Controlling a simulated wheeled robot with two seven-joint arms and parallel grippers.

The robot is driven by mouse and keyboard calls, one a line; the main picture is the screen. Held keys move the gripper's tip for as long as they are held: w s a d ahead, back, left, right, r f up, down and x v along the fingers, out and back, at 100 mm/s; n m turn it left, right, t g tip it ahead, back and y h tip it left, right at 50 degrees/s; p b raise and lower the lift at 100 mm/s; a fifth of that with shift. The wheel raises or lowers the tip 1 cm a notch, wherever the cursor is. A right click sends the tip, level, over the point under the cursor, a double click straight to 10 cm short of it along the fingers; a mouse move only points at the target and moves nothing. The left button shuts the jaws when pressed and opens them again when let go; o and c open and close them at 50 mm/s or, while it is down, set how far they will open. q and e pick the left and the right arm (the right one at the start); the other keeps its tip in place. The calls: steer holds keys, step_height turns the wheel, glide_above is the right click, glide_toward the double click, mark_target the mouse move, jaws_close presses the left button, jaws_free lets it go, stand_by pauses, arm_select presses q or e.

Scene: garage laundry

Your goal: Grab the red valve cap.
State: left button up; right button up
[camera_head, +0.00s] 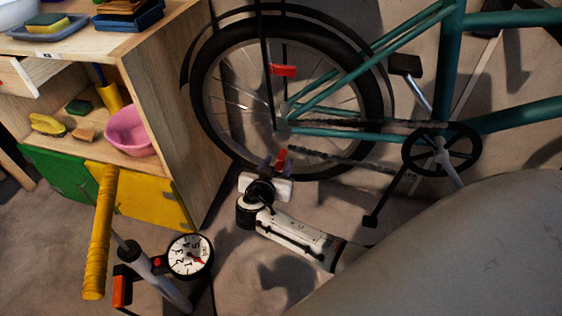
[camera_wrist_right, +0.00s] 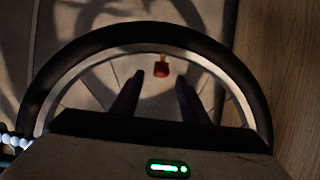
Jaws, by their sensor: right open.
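The red valve cap (camera_wrist_right: 161,71) sits on a short brass-coloured stem inside the wheel rim in the right wrist view. In the head view the small red cap (camera_head: 281,156) shows at the lower part of the bicycle wheel. My right gripper (camera_head: 276,163) is open and empty close to the cap. In the right wrist view its two dark fingers (camera_wrist_right: 160,79) stand to either side of the cap, which appears at or just past the fingertips. I see no contact. My left gripper is not in view.
The teal bicycle's rear wheel (camera_head: 372,82) stands beside a wooden cabinet (camera_head: 170,85). A red reflector (camera_head: 284,70) sits higher on the bicycle. The chain and crank (camera_head: 440,150) are to the right. A floor pump with a gauge (camera_head: 189,256) and yellow handle (camera_head: 99,232) stands at front left.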

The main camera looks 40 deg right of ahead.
steer(key=shift+x, duration=0.8)
jaws_close()
